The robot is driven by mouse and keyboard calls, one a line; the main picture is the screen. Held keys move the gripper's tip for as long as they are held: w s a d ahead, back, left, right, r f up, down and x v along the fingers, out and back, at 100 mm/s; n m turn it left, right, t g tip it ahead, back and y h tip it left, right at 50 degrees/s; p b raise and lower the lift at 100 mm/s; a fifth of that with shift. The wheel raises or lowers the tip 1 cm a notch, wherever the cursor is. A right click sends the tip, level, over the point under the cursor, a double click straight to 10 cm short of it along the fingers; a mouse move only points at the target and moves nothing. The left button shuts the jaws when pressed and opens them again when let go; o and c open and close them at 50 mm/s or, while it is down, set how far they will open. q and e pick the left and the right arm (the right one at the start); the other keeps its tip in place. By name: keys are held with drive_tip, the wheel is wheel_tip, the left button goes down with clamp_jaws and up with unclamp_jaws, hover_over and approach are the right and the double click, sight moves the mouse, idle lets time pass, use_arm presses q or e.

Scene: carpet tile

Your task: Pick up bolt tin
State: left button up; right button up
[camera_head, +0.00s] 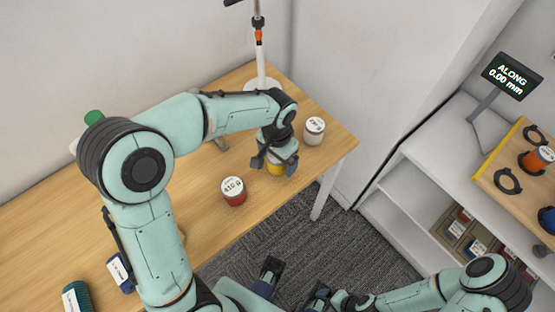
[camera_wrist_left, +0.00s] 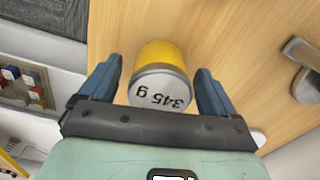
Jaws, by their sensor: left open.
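No label reading "bolt" shows, so I cannot tell by name which tin is the bolt tin. A yellow tin (camera_head: 275,169) stands on the wooden table under my left gripper (camera_head: 274,165), which hides much of it. In the left wrist view the yellow tin (camera_wrist_left: 161,53) has a grey lid marked "345 g". It sits between the two spread fingers of the left gripper (camera_wrist_left: 158,72), with visible gaps on both sides. My right gripper (camera_head: 293,285) is at the bottom of the head view, partly cut off, away from the tins.
A red tin (camera_head: 233,191) marked "410 g" stands left of the yellow one. A white tin (camera_head: 314,131) stands right, near the table's end. A white stand (camera_head: 261,70) is behind. A shelf unit (camera_head: 412,184) with a display (camera_head: 512,76) is at right.

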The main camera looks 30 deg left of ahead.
use_arm(q)
drive_tip(key=c, duration=1.4)
drive_tip(key=shift+r, duration=0.1)
